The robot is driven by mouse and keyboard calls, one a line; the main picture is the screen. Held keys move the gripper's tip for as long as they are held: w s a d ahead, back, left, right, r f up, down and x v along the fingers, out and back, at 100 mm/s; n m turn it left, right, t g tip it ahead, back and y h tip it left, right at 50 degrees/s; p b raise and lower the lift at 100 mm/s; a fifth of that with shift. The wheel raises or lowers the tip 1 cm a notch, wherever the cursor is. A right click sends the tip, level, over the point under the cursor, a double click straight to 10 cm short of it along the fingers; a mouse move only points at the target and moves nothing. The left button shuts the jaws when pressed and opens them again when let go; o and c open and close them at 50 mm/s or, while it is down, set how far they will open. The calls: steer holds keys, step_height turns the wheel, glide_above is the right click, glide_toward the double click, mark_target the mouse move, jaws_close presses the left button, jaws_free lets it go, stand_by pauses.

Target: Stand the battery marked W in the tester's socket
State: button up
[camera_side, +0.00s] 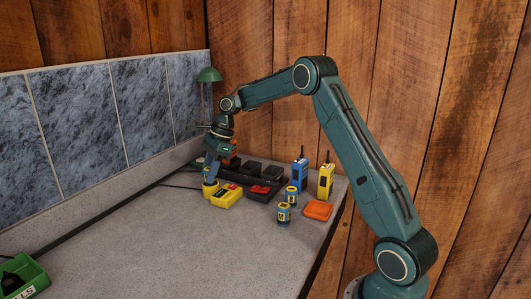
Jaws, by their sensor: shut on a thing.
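My gripper (211,178) points down at the left end of the group of gear on the bench. It is shut on a small blue and yellow thing (210,189), apparently a battery; its letter cannot be read. A yellow box with a dark top edge (227,199), possibly the tester, sits just right of the gripper; its socket cannot be made out. Two blue and yellow batteries stand on the bench to the right, one nearer (284,213) and one behind it (291,196). Their letters are too small to read.
A black charger-like unit (265,172) stands behind the yellow box. A blue radio (300,174), a yellow radio (326,180) and an orange box (318,210) are at the right edge. The bench's middle is clear.

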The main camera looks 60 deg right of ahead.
steer(key=shift+f, duration=0.35)
steer(key=o, duration=0.7)
steer(key=v, duration=1.1)
stand_by(0.9)
steer(key=shift+a+r, duration=0.1)
stand_by(0.4)
